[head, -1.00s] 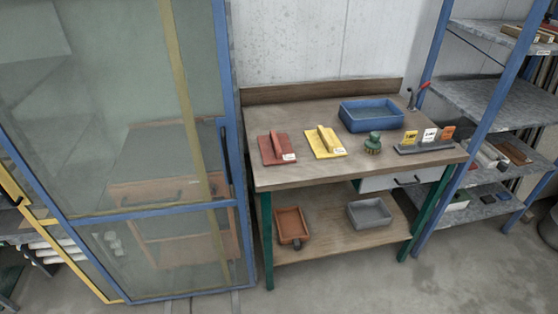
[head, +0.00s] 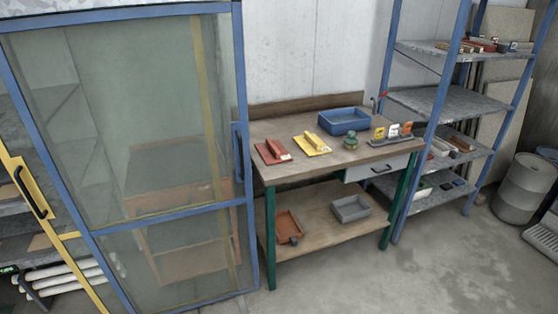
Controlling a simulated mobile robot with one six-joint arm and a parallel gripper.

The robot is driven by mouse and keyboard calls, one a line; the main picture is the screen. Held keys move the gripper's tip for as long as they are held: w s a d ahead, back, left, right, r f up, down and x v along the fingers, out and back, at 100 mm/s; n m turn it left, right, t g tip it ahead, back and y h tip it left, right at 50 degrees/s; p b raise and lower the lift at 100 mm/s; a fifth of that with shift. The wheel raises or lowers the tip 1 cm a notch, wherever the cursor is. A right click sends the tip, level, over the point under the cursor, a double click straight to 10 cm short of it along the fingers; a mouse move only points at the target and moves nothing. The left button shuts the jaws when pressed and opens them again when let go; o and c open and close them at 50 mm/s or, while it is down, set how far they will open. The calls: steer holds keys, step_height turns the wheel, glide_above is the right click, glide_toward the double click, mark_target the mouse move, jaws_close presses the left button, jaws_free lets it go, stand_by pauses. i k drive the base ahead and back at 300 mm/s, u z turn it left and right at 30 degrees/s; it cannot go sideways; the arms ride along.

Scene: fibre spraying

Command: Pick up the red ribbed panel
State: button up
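A red panel (head: 265,155) with a raised bar on top and a white label lies on the left part of the wooden workbench top (head: 300,170). A yellow panel (head: 316,147) of like shape lies just right of it. Ribs on the red panel are too small to make out. My gripper is not in the head view.
A blue tray (head: 344,121), a small green object (head: 350,142) and a rack of labelled cards (head: 392,138) stand on the bench. A blue-framed glass door (head: 243,150) borders its left. Metal shelving (head: 415,100) stands right. The floor (head: 370,280) in front is clear.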

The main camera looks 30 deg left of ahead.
mark_target(272, 152)
steer(key=z, duration=1)
steer(key=k, duration=0.2)
steer(key=u, duration=3.3)
steer(key=i, duration=1.05)
